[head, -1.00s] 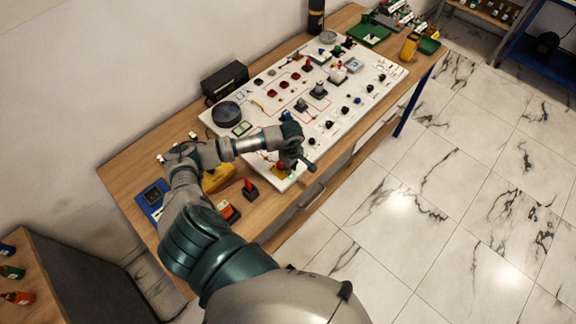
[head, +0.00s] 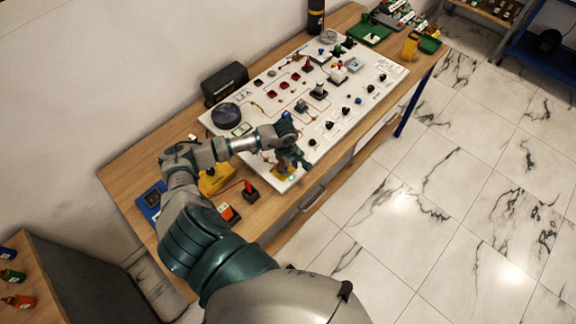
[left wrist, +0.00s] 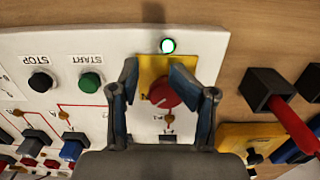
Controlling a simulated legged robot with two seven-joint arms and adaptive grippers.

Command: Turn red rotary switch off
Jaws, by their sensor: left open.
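The red rotary switch (left wrist: 164,92) sits on a yellow plate (left wrist: 146,70) at one end of the white panel. A lit green lamp (left wrist: 168,46) is beside the plate. My left gripper (left wrist: 157,84) is open, with one finger on each side of the red knob; I cannot tell whether the fingers touch it. In the head view my left gripper (head: 291,162) is over the near end of the panel and hides the knob, while part of the yellow plate (head: 281,173) shows. My right gripper is not in view.
The white panel (head: 340,117) carries several knobs, sockets and wires. Green START (left wrist: 90,82) and black STOP (left wrist: 40,82) buttons lie left of the switch. A dark block with a red lever (left wrist: 268,90) stands on the wooden table to the right.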

